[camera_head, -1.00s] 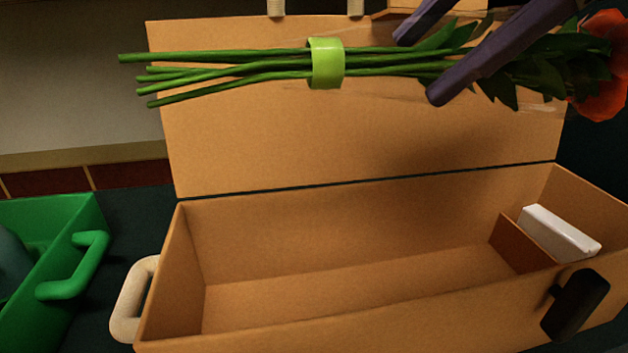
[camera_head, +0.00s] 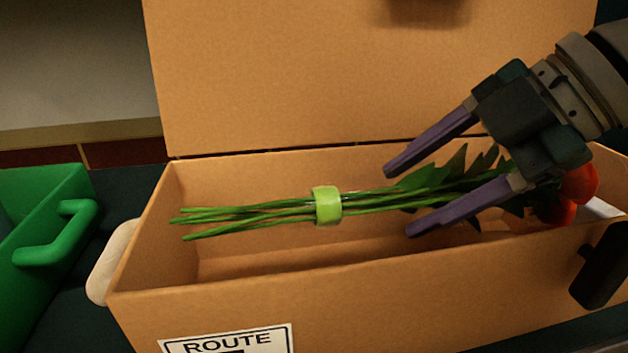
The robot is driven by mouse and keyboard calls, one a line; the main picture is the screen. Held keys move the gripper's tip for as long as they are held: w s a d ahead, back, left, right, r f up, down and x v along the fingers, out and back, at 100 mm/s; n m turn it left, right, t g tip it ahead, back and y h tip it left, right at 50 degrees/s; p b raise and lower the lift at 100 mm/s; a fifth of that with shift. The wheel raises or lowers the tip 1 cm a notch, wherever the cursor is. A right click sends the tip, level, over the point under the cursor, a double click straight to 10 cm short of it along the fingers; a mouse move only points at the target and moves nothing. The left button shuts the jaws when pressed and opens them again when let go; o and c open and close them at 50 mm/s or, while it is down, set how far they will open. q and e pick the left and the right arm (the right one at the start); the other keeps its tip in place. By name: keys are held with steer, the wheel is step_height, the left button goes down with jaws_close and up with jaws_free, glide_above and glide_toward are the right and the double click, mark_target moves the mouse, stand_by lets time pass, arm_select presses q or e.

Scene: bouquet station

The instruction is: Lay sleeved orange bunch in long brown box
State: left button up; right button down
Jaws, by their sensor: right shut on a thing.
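The orange bunch (camera_head: 260,211) has green stems, a lime band, dark leaves and orange-red blooms at its right end. It lies lengthwise within the opening of the long brown box (camera_head: 350,280), stems to the left. I cannot tell whether it touches the box floor. My right gripper (camera_head: 400,200) comes in from the upper right, its purple fingers on either side of the bunch at the leaves, shut on it. The clear sleeve is barely visible. My left gripper is not in view.
The box lid (camera_head: 360,80) stands open behind. A black clasp (camera_head: 603,268) is on the front wall and a pale handle (camera_head: 112,262) at the left end. A white block (camera_head: 603,207) is partly hidden at the right end. A green crate (camera_head: 40,290) stands left.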

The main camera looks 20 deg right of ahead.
mark_target(415, 217)
step_height(415, 217, down, 3)
steer(key=shift+f+b, duration=0.15)
steer(key=shift+b, duration=0.2)
steer(key=shift+f, duration=0.55)
steer(key=shift+c, duration=1.8)
jaws_free()
steer(key=shift+r, duration=0.15)
steer(key=p+v, duration=0.2)
steer(key=v, duration=1)
steer(key=shift+r, duration=0.5)
